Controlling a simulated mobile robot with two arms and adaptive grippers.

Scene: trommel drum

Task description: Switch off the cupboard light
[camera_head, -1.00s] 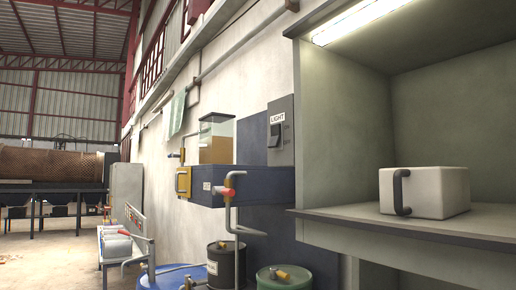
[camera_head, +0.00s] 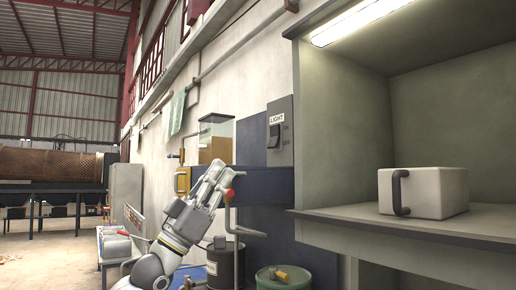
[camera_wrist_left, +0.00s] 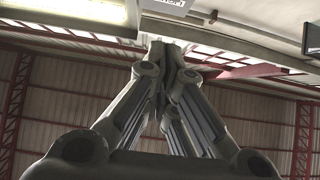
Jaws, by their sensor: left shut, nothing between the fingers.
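The cupboard (camera_head: 430,110) stands open at the right, and its light (camera_head: 365,18), a strip under the top, is lit. Left of the cupboard, a grey plate marked LIGHT on the wall carries a dark rocker switch (camera_head: 274,136). My left gripper (camera_head: 221,172) is shut and empty, below and left of the switch and apart from it in the head view. Its closed fingers point up in the left wrist view (camera_wrist_left: 167,50), with part of a label plate (camera_wrist_left: 168,3) above them at the top edge. My right gripper is not in view.
A white box with a dark handle (camera_head: 430,193) sits on the cupboard shelf. Behind my left gripper are a blue ledge (camera_head: 260,183) with a glass tank (camera_head: 215,140), and a pipe with a red-handled valve (camera_head: 229,194). Drums (camera_head: 284,278) stand below.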

